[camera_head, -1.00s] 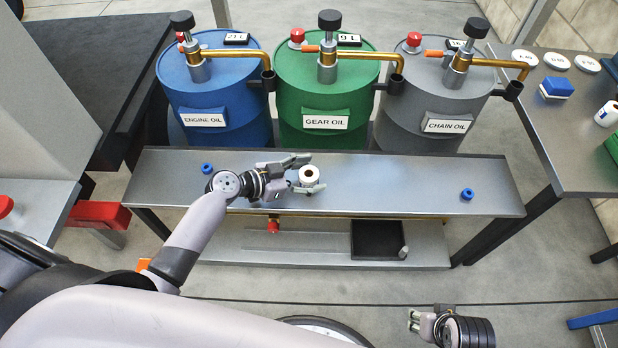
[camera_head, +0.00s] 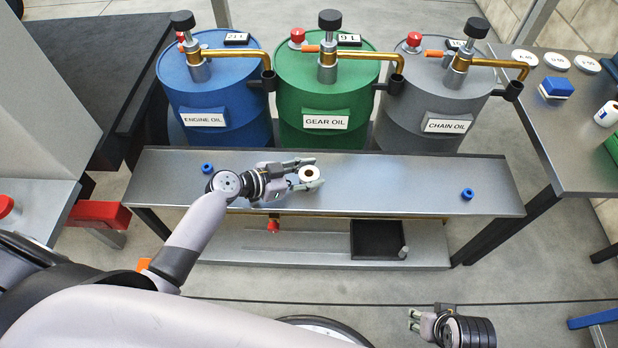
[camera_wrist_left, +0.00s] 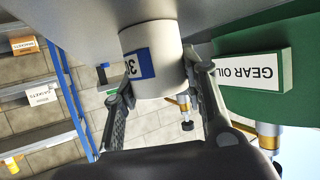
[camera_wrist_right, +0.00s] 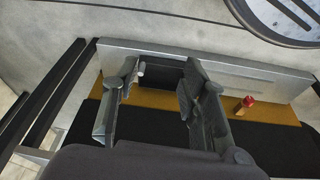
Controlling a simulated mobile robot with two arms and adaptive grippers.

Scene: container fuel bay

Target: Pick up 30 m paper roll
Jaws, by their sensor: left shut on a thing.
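The white paper roll (camera_head: 309,174) stands at the grey bench in front of the green gear oil drum. In the left wrist view the roll (camera_wrist_left: 150,50) has a blue band with a white label reading "30", partly hidden. My left gripper (camera_head: 303,173) is shut on the roll, one finger on each side of it. Whether the roll touches the bench top is hard to tell. My right gripper (camera_head: 413,321) hangs low at the bottom right of the head view, apart from the bench. In the right wrist view its fingers (camera_wrist_right: 160,85) are spread, with nothing between them.
Blue (camera_head: 202,118), green (camera_head: 327,105) and grey (camera_head: 432,105) drums with taps stand behind the bench (camera_head: 400,185). Small blue rings lie at its left (camera_head: 207,168) and right (camera_head: 468,194). A black tray (camera_head: 377,240) sits on the lower shelf. Another roll (camera_head: 606,114) stands on the right table.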

